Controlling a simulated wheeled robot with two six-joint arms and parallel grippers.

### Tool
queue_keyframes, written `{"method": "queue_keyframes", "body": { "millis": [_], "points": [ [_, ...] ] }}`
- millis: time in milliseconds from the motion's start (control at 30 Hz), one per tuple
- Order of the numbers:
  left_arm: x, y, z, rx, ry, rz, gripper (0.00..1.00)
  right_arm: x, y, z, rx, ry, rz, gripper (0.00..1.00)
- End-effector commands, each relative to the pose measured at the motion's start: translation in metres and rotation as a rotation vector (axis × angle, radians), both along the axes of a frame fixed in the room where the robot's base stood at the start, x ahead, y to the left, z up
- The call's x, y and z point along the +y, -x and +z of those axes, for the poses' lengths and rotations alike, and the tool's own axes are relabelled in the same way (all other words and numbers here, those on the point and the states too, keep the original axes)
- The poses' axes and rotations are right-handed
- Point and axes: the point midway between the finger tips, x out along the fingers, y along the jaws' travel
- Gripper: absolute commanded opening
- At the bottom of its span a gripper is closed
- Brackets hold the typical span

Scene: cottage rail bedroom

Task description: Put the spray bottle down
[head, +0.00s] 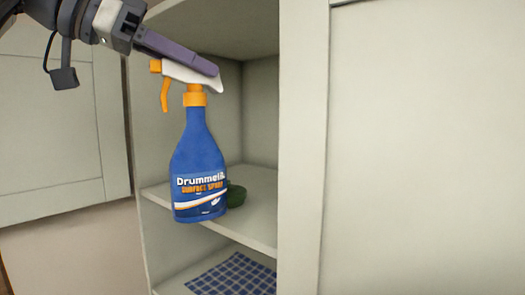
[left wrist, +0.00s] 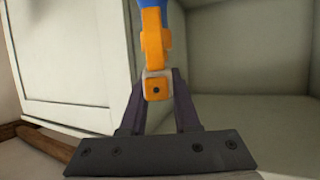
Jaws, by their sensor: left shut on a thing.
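A blue spray bottle (head: 199,165) with an orange collar, orange trigger and white head hangs upright from my left gripper (head: 212,72). The gripper comes in from the upper left and is shut on the bottle's head. The bottle is at the front of an open cabinet, before the middle shelf (head: 262,222). I cannot tell whether its base touches the shelf. In the left wrist view, the orange nozzle and trigger of the bottle (left wrist: 155,45) sit between the two dark fingers (left wrist: 157,88). My right gripper is not in view.
A dark green round object (head: 236,195) stands on the middle shelf, partly hidden behind the bottle. A blue checked cloth (head: 235,275) lies on the lower shelf. A cabinet door (head: 65,130) is at the left, and a pale panel (head: 425,150) fills the right.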

Motion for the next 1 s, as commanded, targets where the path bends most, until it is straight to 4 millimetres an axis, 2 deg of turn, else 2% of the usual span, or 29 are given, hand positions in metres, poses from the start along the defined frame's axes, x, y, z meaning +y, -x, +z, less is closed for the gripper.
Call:
{"method": "queue_keyframes", "body": {
  "millis": [267, 600, 800, 1000],
  "points": [
    [-0.033, -0.041, 0.003, 0.000, 0.002, -0.009, 0.00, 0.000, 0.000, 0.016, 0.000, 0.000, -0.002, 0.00],
    [-0.079, -0.106, 0.004, -0.001, 0.002, -0.006, 0.00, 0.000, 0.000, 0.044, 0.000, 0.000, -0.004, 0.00],
    [-0.096, -0.130, 0.003, -0.003, 0.002, -0.004, 0.00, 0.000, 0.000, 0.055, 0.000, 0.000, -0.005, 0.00],
    [-0.106, -0.145, 0.002, -0.002, 0.002, -0.003, 0.00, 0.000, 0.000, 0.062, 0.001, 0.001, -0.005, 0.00]
  ]
}}
